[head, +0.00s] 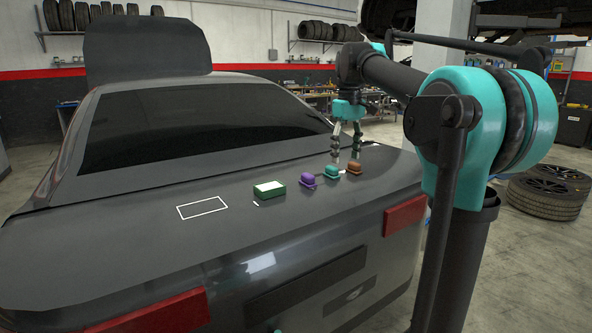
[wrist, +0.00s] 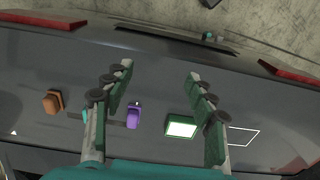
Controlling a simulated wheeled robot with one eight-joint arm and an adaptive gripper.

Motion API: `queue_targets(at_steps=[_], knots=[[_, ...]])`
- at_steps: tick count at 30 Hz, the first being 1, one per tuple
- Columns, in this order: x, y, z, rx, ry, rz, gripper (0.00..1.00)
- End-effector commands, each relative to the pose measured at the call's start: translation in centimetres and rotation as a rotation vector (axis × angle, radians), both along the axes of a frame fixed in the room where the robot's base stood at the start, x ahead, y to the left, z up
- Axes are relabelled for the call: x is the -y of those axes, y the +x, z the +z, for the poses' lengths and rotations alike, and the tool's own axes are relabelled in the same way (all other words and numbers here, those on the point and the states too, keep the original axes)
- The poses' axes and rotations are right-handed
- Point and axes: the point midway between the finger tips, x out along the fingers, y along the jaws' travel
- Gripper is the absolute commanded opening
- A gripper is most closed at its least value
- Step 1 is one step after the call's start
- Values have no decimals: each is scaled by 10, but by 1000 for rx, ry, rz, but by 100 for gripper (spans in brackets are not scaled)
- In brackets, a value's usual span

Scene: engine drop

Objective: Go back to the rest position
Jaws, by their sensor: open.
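My gripper (head: 345,161) is open and empty, pointing down over the right part of the dark car's rear lid. In the head view its fingertips show just behind the teal piece (head: 331,172) and the orange piece (head: 353,168). In the wrist view the fingers (wrist: 159,76) are spread wide with nothing between the tips. The left finger partly hides the teal piece (wrist: 86,116). My gripper's exact height above the lid is hard to tell.
On the lid are a purple piece (head: 307,180), a green box with a white top (head: 269,189) and a white rectangle outline (head: 202,207). The dark car (head: 120,255) fills the foreground. Stacked tyres (head: 540,192) stand on the floor at right.

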Motion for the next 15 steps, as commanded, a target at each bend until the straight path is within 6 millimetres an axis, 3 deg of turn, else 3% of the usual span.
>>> queue_targets(at_steps=[8,15], knots=[[4,-6,-32,30,3,-47,56],[11,-21,-79,74,11,-118,56]])
